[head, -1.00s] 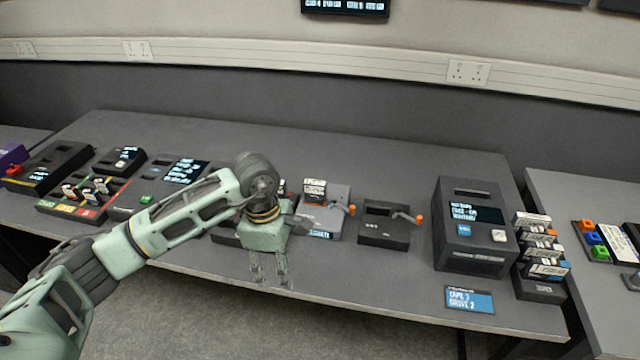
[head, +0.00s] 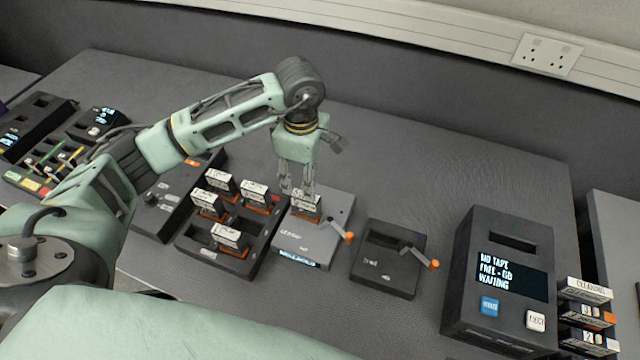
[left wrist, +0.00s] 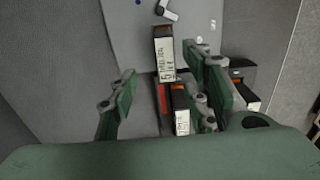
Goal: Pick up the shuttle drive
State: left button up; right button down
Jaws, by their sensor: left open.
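A small black drive (head: 306,207) with a white label and orange base stands upright in a grey dock (head: 300,243) with an orange-knobbed lever. Its label is too small to read surely. My left gripper (head: 298,186) is open, pointing down just above and behind this drive, its fingertips close to the drive's top. In the left wrist view the drive (left wrist: 164,55) shows ahead of the gap between the open fingers (left wrist: 165,95). Several similar drives (head: 229,238) stand in a black rack (head: 205,250) left of the dock. My right gripper is out of view.
A dark dock (head: 388,265) with an orange-knobbed lever sits to the right, empty. Further right are a black tape unit (head: 500,250) with a screen and a stack of labelled cartridges (head: 585,318). The table (head: 430,170) behind the docks is clear.

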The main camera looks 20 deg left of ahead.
aim_at(307, 210)
pick_arm(q)
jog(key=shift+s+d+f+p, duration=0.1)
jog(key=shift+s+f+p, duration=0.1)
jog(key=shift+f+p, duration=0.75)
jog(key=shift+s+d+f+p, duration=0.1)
jog(key=shift+s+f+p, duration=0.2)
jog(key=shift+f, duration=0.35)
jog(key=shift+s+f+p, duration=0.1)
jog(key=shift+f+p, duration=0.25)
jog(key=shift+f, duration=0.25)
notch_tip(307, 210, down, 2)
jog(key=shift+w+f+p, duration=0.15)
jog(key=shift+f+p, duration=0.05)
jog(key=shift+p, duration=0.15)
jog(key=shift+f, duration=0.35)
jog(key=c, duration=0.6)
grip_shut()
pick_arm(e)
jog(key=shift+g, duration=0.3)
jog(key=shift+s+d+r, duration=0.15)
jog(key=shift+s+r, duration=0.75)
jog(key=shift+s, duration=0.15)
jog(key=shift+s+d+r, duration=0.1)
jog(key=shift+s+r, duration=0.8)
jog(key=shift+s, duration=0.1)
